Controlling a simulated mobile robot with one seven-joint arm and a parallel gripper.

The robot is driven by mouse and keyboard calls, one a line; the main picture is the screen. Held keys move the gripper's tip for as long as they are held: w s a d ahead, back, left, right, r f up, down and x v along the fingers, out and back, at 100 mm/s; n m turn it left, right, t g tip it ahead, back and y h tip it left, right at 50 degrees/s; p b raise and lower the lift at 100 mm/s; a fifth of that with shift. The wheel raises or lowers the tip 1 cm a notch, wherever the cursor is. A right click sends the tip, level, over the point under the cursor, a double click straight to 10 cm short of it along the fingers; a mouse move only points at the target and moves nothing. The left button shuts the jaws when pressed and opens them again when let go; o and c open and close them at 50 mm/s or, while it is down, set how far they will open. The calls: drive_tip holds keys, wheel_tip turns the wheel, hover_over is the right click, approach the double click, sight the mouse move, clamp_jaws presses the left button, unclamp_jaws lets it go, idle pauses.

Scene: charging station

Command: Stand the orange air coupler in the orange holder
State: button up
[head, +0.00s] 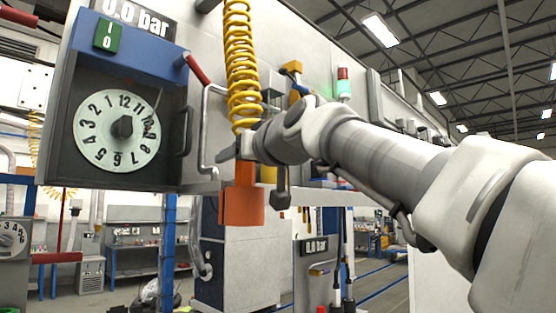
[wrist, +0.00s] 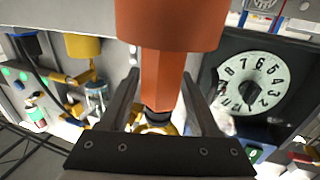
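The orange air coupler (wrist: 160,75) is a narrow orange body with a dark neck, between the two fingers of my gripper (wrist: 161,82) in the wrist view. Both fingertips appear to touch its sides. The wide orange holder (wrist: 170,22) is at the top of that inverted picture, in line with the coupler. In the head view the holder (head: 241,207) is below my gripper (head: 240,155), and the narrow coupler (head: 245,173) rises from it, upright. How deep it sits is hidden. A yellow coiled hose (head: 241,65) comes down to the coupler's top, partly behind my gripper.
A dial box (head: 118,130) with a black knob stands left of the holder. A bent grey pipe handle (head: 206,140) is close to my gripper's left. A yellow cylinder (wrist: 83,46) and cables hang on the holder's other side. A workbench (head: 135,240) stands farther back.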

drive_tip(key=shift+o, duration=0.3)
drive_tip(key=shift+f, duration=0.1)
drive_tip(key=b+v, duration=0.4)
drive_tip(key=v, duration=1.3)
drive_tip(key=shift+d, duration=0.25)
drive_tip(key=shift+s, duration=0.15)
